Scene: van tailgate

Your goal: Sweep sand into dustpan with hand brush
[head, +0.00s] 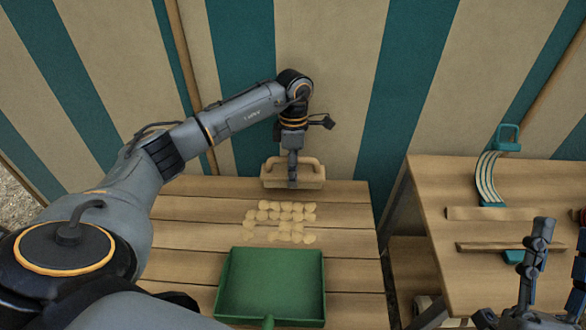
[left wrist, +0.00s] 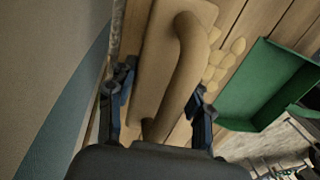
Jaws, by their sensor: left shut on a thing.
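The wooden hand brush (head: 308,176) with its arched handle is at the far edge of the plank table, behind the sand. My left gripper (head: 292,178) points down and is shut on the brush. In the left wrist view the brush handle (left wrist: 187,70) runs between the fingers (left wrist: 160,108). The sand (head: 281,221) lies as flat, pale yellow clumps mid-table. The green dustpan (head: 270,283) lies nearer me, its handle toward me. It also shows in the left wrist view (left wrist: 262,88). My right gripper (head: 556,262) is open and empty at the lower right.
A second wooden table (head: 430,190) stands at the right with a teal-handled striped item (head: 490,178) and wooden strips (head: 510,247). A striped teal and beige wall (head: 335,80) rises close behind the brush. A gap separates the tables.

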